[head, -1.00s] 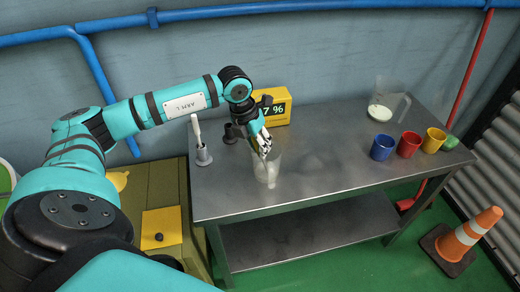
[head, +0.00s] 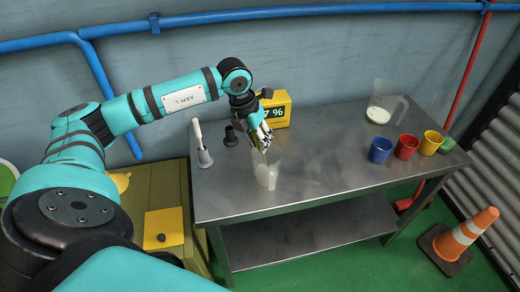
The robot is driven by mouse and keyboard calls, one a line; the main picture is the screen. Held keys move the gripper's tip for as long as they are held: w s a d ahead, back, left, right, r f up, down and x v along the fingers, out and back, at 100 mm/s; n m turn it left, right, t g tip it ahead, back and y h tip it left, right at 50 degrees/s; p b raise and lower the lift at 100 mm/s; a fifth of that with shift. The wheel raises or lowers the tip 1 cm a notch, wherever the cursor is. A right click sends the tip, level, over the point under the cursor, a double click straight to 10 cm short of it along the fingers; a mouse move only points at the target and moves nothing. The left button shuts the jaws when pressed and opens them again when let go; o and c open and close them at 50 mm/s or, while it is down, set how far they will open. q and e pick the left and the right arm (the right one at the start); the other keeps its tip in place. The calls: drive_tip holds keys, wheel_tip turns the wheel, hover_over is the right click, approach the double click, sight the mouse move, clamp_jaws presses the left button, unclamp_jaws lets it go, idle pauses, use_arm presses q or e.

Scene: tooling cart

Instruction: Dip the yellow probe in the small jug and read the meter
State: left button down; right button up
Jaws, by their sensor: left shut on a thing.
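The small clear jug (head: 266,176) stands near the front edge of the metal table. My left gripper (head: 263,146) is shut just above the jug's rim, pointing down. The thin thing in its fingers is mostly hidden; it appears to be the yellow probe, and I cannot tell whether its tip is inside the jug. The yellow meter (head: 283,101) stands behind the gripper. Its display shows "7 %", with its left part covered by my arm. A dark holder (head: 230,136) stands empty left of the gripper. My right gripper is not in view.
A white-handled probe stands in a grey holder (head: 204,158) at the table's left. Blue (head: 380,150), red (head: 407,146) and yellow (head: 431,143) cups and a larger jug (head: 386,101) of white liquid stand at right. The table's (head: 325,165) middle is clear.

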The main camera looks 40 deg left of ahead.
use_arm(q)
drive_tip(key=shift+r+p, duration=1.5)
drive_tip(key=shift+r, duration=1.05)
drive_tip(key=shift+r+p, duration=1.7)
drive_tip(key=shift+r, duration=1.15)
wheel_tip(320, 180, up, 4)
drive_tip(key=shift+f+p, duration=0.1)
drive_tip(key=shift+p, duration=1.1)
